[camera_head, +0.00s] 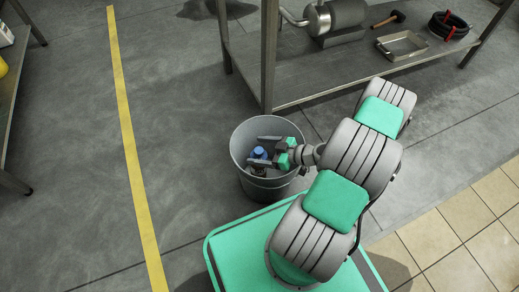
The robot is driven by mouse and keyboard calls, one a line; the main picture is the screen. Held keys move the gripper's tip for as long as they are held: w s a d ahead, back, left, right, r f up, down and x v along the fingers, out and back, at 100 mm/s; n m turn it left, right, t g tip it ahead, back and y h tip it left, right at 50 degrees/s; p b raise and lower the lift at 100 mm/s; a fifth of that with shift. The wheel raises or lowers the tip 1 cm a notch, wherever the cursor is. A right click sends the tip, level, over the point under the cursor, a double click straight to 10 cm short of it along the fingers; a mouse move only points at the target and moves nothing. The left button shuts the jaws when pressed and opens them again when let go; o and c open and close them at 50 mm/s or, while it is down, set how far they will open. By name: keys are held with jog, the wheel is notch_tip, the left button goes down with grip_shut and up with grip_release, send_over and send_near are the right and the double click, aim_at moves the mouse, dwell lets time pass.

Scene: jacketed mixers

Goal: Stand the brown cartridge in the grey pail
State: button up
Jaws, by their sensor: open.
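The grey pail (262,187) stands on the floor beside my base. My gripper (257,150) is at the pail's mouth, reaching in from the right with its two fingers apart. A blue-topped object (260,153) shows inside the pail, between or just below the open fingers. Its lower part is dark and mostly hidden by the lower finger. I cannot tell whether it is the brown cartridge, or whether the fingers touch it. No clearly brown cartridge shows elsewhere.
A metal bench (330,75) stands behind the pail, its leg close to the rim. Its lower shelf holds a steel machine (335,18), a mallet (390,19), a shallow tray (402,45) and a coiled hose (449,25). Floor left of the pail is clear to the yellow line (130,145).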

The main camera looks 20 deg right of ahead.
jog(key=shift+s+a+r+p, duration=0.15)
jog(key=shift+s+r+p, duration=0.1)
jog(key=shift+p, duration=0.45)
jog(key=p+v, duration=0.3)
jog(key=v, duration=0.8)
jog(key=w+a+r+m+g+h, duration=0.1)
jog(key=a+r+g+h, duration=0.1)
jog(key=a+r+g, duration=0.4)
jog(key=w+a+r+m+g+h, duration=0.1)
jog(key=a+r+m+g+h, duration=0.15)
jog(key=r, duration=0.45)
jog(key=s+a+r+m+h, duration=0.2)
jog(key=s+a+r, duration=0.1)
jog(key=r, duration=0.2)
jog(key=s+a+r+m+h, duration=0.2)
jog(key=s+r+m, duration=0.1)
jog(key=r, duration=0.3)
jog(key=shift+a+r+t+h, duration=0.25)
jog(key=shift+a+t+h, duration=0.1)
jog(key=shift+a, duration=0.05)
jog(key=shift+m, duration=0.25)
